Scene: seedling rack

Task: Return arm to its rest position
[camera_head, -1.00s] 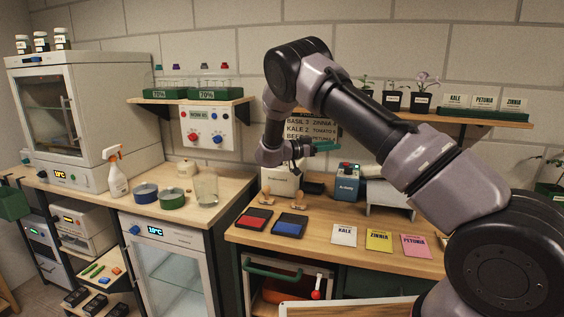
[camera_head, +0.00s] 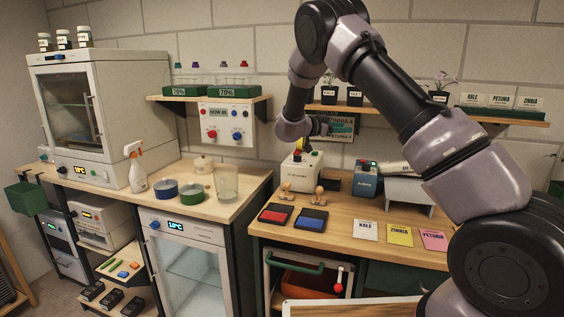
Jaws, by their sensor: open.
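My arm rises from the lower right, bends at the top, and hangs down over the back of the wooden bench. My gripper (camera_head: 318,128) is at the end of the wrist, in front of the wall sign and above the white device. It is small and partly dark in this view. It is open, and I see nothing held in it. A small yellow part (camera_head: 303,145) shows just under the wrist; I cannot tell whether it touches the gripper.
A shelf (camera_head: 420,113) with pots runs behind my arm.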

